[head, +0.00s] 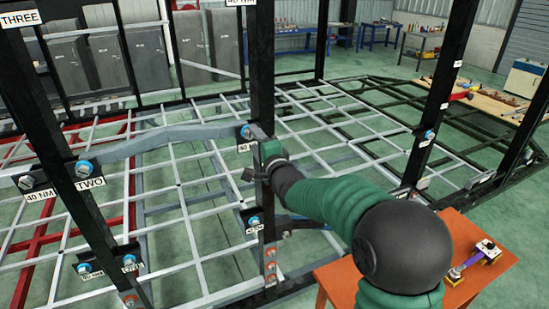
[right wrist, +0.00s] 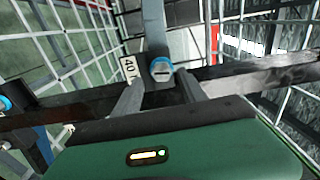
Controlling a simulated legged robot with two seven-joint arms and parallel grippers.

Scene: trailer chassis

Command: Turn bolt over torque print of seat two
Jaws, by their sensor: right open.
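My right gripper (head: 262,163) is at the middle black post in the head view, just below a blue-collared bolt (head: 246,131) and a white torque print (head: 245,147) that is partly covered. In the right wrist view the open fingers (right wrist: 162,84) point at this bolt (right wrist: 161,70), which lies between their tips in the picture. Contact cannot be told. The torque print (right wrist: 128,68) there starts with 40 and sits left of the bolt. My left gripper is not in view.
Lower blue bolts (head: 254,221) sit on the same post, and others (head: 129,260) on the left post. A grey bar (head: 165,138) joins the posts. An orange table (head: 345,275) with a purple-handled tool (head: 470,262) stands at lower right.

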